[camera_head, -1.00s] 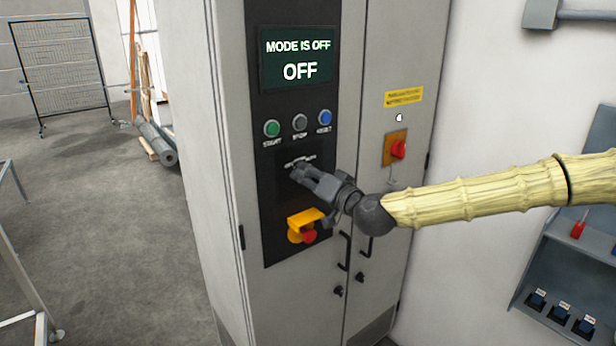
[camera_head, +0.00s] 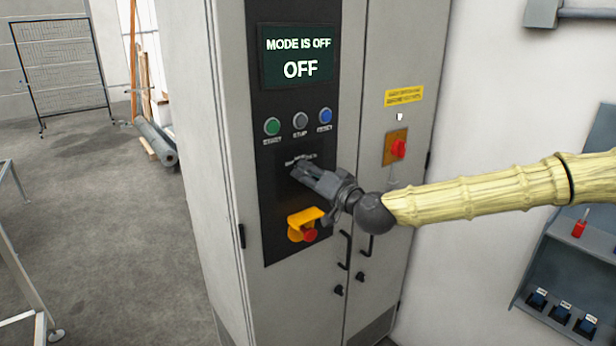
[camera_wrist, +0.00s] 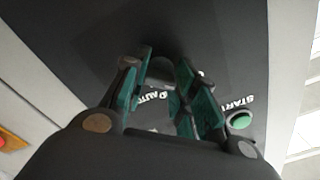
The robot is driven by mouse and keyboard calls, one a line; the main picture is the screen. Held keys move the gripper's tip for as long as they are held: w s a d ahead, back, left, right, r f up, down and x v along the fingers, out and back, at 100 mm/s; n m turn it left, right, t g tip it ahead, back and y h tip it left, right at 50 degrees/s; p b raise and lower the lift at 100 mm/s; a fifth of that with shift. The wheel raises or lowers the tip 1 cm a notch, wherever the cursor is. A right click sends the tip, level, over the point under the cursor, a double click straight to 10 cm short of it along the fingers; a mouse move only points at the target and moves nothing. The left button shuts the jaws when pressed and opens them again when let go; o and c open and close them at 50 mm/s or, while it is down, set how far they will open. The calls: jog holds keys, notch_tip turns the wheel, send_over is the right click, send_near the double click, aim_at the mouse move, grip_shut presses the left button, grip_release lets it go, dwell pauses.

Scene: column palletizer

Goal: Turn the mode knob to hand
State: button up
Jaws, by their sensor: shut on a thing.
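The mode knob (camera_wrist: 162,70) is a dark grey knob on the cabinet's black panel, seen between my fingers in the wrist view. Part of an "AUTO" label shows beside it; the other labels are mostly hidden by my fingers. My gripper (camera_head: 298,172) is at the panel in the head view and hides most of the knob there. Its teal-padded fingers show in the wrist view (camera_wrist: 165,75), shut on the knob from both sides. The display (camera_head: 297,57) reads "MODE IS OFF" and "OFF".
Green (camera_head: 272,126), grey (camera_head: 300,121) and blue (camera_head: 325,115) buttons sit just above the knob. A red emergency stop (camera_head: 309,235) with a yellow guard (camera_head: 303,218) is just below my gripper. A red rotary switch (camera_head: 398,149) is on the right door.

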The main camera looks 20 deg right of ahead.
jog(key=shift+f, duration=0.15)
jog(key=m+b, duration=0.4)
jog(key=b, duration=0.1)
jog(key=shift+f, duration=0.2)
jog(key=m+b, duration=0.3)
jog(key=shift+r+m+b, duration=0.2)
jog(key=shift+m+b, duration=0.75)
jog(key=shift+m, duration=0.05)
jog(key=o, duration=1.1)
jog(key=shift+d, duration=0.1)
jog(key=shift+c, duration=0.2)
jog(key=shift+r, duration=0.1)
